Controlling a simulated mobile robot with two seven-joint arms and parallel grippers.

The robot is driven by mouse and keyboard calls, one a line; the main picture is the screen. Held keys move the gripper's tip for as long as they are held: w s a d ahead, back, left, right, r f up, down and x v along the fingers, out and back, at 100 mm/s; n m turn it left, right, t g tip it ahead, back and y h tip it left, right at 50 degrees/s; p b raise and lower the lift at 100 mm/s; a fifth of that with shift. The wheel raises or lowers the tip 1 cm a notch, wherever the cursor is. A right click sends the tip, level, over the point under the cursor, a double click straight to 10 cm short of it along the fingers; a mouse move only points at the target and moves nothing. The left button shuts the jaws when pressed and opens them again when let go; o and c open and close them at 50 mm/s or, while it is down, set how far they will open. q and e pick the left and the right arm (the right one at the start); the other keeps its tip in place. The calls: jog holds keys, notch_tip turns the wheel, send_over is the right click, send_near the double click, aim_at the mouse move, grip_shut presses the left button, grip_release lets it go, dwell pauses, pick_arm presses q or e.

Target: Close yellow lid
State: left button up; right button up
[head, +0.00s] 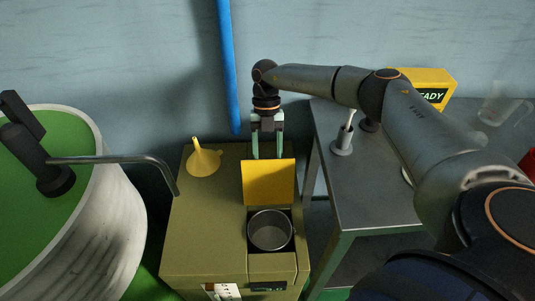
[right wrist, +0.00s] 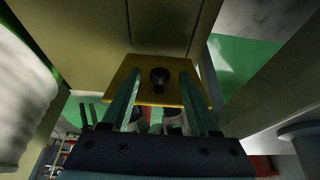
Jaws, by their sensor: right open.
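The yellow lid (head: 268,184) stands open, raised at the back of a compartment with a round metal pot (head: 270,230) in the olive cart (head: 200,235). My right gripper (head: 267,152) points down just behind the lid's upper edge, its fingers apart. In the right wrist view the lid (right wrist: 135,87) lies ahead with a dark knob (right wrist: 159,79) on its face. The open fingers of the gripper (right wrist: 160,78) stand on either side of the knob, with gaps between; I cannot tell whether they touch the lid. My left gripper is out of view.
A yellow funnel (head: 203,160) stands on the cart top, left of the lid. A metal table (head: 370,190) with a yellow READY box (head: 428,88) is to the right. A white drum with a green top (head: 95,135) and a bent metal pipe (head: 115,159) are at left.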

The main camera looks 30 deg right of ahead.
grip_shut()
dwell(0.4)
dwell(0.9)
